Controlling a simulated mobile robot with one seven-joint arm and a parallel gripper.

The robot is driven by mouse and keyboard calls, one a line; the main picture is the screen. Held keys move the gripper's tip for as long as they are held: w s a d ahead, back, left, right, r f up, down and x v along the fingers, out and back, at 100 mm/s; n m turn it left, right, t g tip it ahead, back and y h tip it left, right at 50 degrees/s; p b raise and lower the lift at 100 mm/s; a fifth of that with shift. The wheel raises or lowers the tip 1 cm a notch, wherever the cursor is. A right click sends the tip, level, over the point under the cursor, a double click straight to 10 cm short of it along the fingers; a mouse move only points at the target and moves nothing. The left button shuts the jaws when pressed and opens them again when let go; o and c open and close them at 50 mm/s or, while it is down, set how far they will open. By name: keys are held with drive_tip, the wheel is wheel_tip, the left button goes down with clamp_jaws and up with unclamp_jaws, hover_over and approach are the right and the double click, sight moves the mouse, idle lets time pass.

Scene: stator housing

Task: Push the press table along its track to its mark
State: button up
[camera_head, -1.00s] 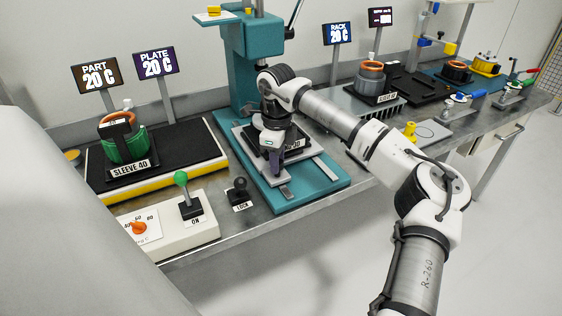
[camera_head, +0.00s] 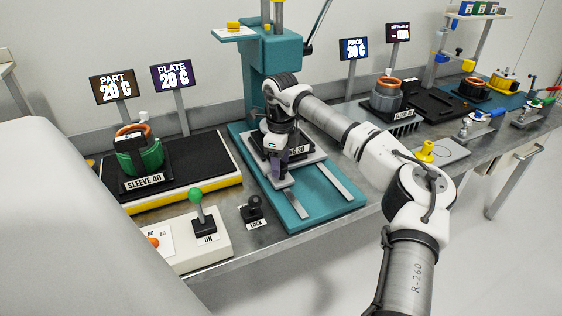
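The press table (camera_head: 312,158) is a grey plate on the teal press base (camera_head: 318,211), below the teal press column (camera_head: 272,58). A dark fixture with a partly covered label ending in "30" sits on it. Two pale rails (camera_head: 331,179) run forward from the table, bare along the front of the base. My gripper (camera_head: 276,173) points down at the table's front left part, by a grey tab (camera_head: 281,183) that sticks out forward. It looks in contact there, but the touching point is hidden. Whether its fingers are open or shut does not show. I cannot make out a mark on the track.
Left of the press are a black-topped plate (camera_head: 205,160) with a green sleeve part (camera_head: 150,158), a control box with a green-knobbed lever (camera_head: 196,196), and a small LOCK lever (camera_head: 255,206). Right of it stand a rack (camera_head: 402,126) and a yellow part (camera_head: 426,151).

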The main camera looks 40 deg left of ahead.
drive_tip(key=shift+d, duration=0.1)
wheel_tip(320, 180, up, 14)
drive_tip(key=b, duration=0.1)
drive_tip(key=shift+b, duration=0.4)
drive_tip(key=shift+f, duration=0.1)
idle(0.6)
